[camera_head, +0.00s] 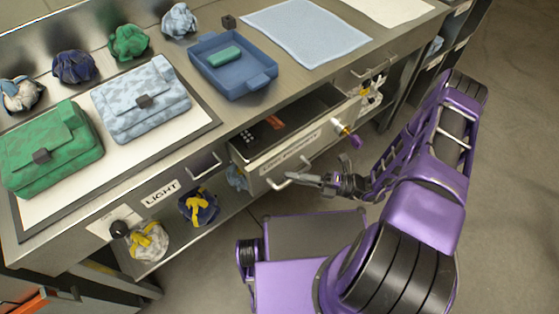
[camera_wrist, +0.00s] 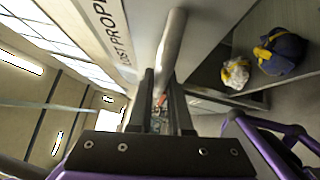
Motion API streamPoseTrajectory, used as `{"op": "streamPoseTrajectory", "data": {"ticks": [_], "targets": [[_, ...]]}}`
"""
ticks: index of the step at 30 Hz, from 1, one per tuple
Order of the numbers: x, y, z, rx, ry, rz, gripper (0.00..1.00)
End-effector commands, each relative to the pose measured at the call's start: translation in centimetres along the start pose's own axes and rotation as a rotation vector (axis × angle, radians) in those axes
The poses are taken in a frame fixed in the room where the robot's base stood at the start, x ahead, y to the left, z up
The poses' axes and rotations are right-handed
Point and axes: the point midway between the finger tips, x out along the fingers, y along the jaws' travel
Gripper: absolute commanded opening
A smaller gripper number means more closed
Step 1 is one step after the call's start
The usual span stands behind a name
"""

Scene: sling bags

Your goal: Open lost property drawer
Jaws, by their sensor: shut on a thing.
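The lost property drawer (camera_head: 290,150) is pulled partly out of the bench front, with its inside showing in the head view. Its label shows in part in the wrist view (camera_wrist: 115,35). The bar handle (camera_head: 285,180) is on the drawer front, and in the wrist view the bar (camera_wrist: 172,45) runs in between my fingers. My gripper (camera_head: 318,182) is at the handle and is shut on it. The fingers show in the wrist view (camera_wrist: 161,100). A red item (camera_head: 274,122) and a dark item with white spots (camera_head: 247,136) lie in the drawer.
On the bench are a blue tray (camera_head: 232,83), a green bag (camera_head: 48,150), a light blue bag (camera_head: 142,100) and a blue cloth (camera_head: 305,32). Another drawer labelled LIGHT (camera_head: 160,192) is at the left. Bundles (camera_head: 198,206) sit on the lower shelf. Floor is open at the right.

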Motion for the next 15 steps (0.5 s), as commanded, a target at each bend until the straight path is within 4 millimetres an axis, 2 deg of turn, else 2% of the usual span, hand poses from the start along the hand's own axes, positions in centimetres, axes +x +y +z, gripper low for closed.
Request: {"op": "streamPoseTrajectory", "data": {"ticks": [1,6,15], "targets": [[-1.1,0.2,-0.8,0.002,-0.007,0.000,0.00],[-3.9,0.9,-3.7,0.001,-0.006,0.000,0.00],[-7.2,1.8,-7.0,-0.002,-0.005,-0.001,0.00]]}}
